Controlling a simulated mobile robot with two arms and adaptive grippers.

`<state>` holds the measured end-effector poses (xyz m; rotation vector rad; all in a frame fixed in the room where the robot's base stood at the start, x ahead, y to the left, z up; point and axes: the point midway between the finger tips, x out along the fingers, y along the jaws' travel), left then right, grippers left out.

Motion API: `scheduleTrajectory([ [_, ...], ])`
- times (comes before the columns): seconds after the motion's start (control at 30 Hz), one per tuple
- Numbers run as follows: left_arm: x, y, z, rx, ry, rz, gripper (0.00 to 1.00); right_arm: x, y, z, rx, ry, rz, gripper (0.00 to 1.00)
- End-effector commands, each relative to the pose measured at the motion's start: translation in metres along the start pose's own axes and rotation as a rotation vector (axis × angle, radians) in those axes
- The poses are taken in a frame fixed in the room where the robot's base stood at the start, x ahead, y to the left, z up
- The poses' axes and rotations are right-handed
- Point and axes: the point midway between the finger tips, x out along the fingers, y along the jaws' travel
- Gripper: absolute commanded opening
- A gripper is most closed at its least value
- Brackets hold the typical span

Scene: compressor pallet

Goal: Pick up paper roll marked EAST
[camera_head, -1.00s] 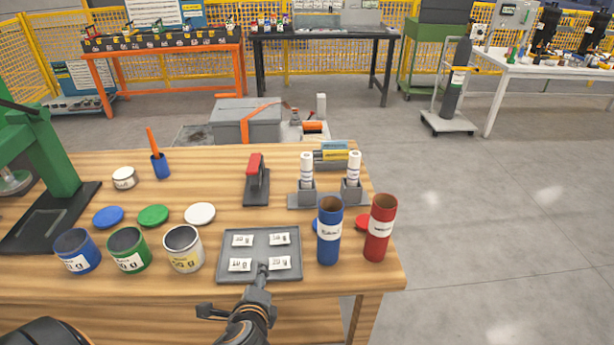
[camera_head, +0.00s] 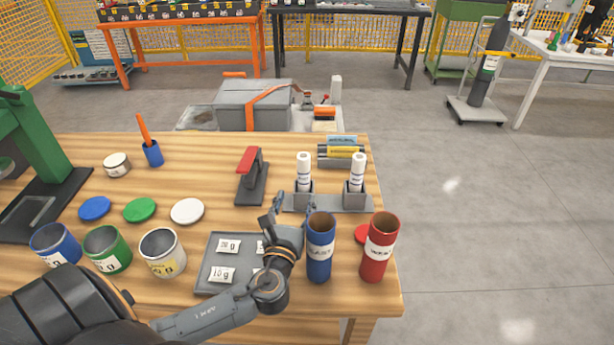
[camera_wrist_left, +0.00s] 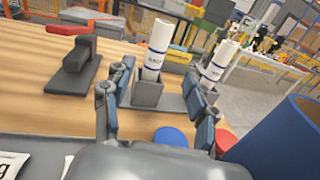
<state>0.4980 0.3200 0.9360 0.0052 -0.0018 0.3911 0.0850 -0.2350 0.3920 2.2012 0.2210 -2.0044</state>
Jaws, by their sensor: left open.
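Two white paper rolls stand upright in grey holders on one base. The left roll (camera_head: 303,172) has a small label that looks like EAST; it also shows in the left wrist view (camera_wrist_left: 158,52). The right roll (camera_head: 356,173) seems marked WEST and shows in the left wrist view (camera_wrist_left: 219,63). My left gripper (camera_head: 291,208) is open and empty, just in front of the left roll's holder (camera_head: 303,199). In the left wrist view its fingers (camera_wrist_left: 157,92) stand apart, with the left roll behind the gap between them. My right gripper is not in view.
A blue tube (camera_head: 320,252) marked EAST stands close right of my left gripper. A red tube (camera_head: 378,252) stands farther right. A grey tray (camera_head: 208,272) with packets lies partly under my arm. A red-handled stapler (camera_head: 252,178) is left of the rolls.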

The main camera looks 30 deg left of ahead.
Motion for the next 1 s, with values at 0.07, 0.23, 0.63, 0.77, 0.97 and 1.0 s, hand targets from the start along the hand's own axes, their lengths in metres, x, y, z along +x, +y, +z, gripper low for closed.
scheduleTrajectory([
  [0.07, 0.017, 0.001, 0.004, -0.001, -0.004, 0.003, 0.58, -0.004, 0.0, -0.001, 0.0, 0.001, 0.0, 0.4],
  [0.23, 0.051, 0.001, 0.003, -0.003, -0.002, 0.003, 0.58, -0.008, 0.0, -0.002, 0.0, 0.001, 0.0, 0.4],
  [0.63, 0.091, 0.003, 0.004, -0.005, -0.001, 0.004, 0.58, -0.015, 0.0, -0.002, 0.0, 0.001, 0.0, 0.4],
  [0.77, 0.111, 0.003, 0.003, -0.005, 0.0, 0.003, 0.58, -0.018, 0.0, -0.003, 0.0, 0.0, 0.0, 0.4],
  [0.97, 0.124, 0.003, 0.002, -0.006, 0.001, 0.002, 0.58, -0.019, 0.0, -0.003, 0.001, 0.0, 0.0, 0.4],
  [1.0, 0.125, 0.003, 0.002, -0.006, 0.001, 0.002, 0.58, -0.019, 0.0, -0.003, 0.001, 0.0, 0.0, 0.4],
])
